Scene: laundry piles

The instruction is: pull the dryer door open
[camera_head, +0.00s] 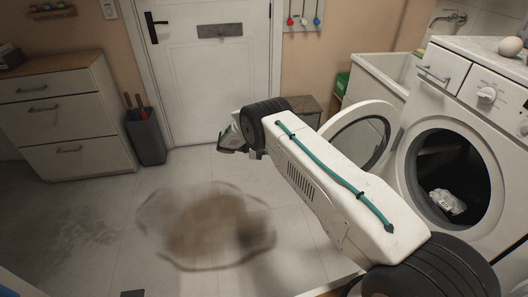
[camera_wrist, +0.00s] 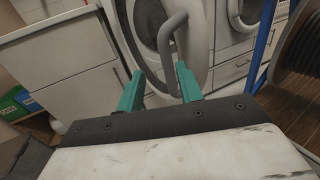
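The dryer (camera_head: 407,160) is the white front-loader at the right in the head view. Its round door (camera_head: 388,108) stands swung open to the left, and a white cloth (camera_head: 447,201) lies inside the drum. In the wrist view a grey curved handle (camera_wrist: 171,40) stands in front of a round door (camera_wrist: 207,48), ahead of my gripper (camera_wrist: 158,83). My gripper's two teal fingers are apart, with nothing seen clamped between them. The handle appears beyond the fingertips; I cannot tell if it touches the right finger. In the head view my arm partly hides the gripper (camera_head: 232,140).
A brown puddle-like stain (camera_head: 205,228) lies on the tiled floor. A drawer cabinet (camera_head: 70,115) and a dark bin (camera_head: 147,138) stand at the left. A white sink cabinet (camera_head: 384,76) stands beside the dryer. The middle floor is otherwise clear.

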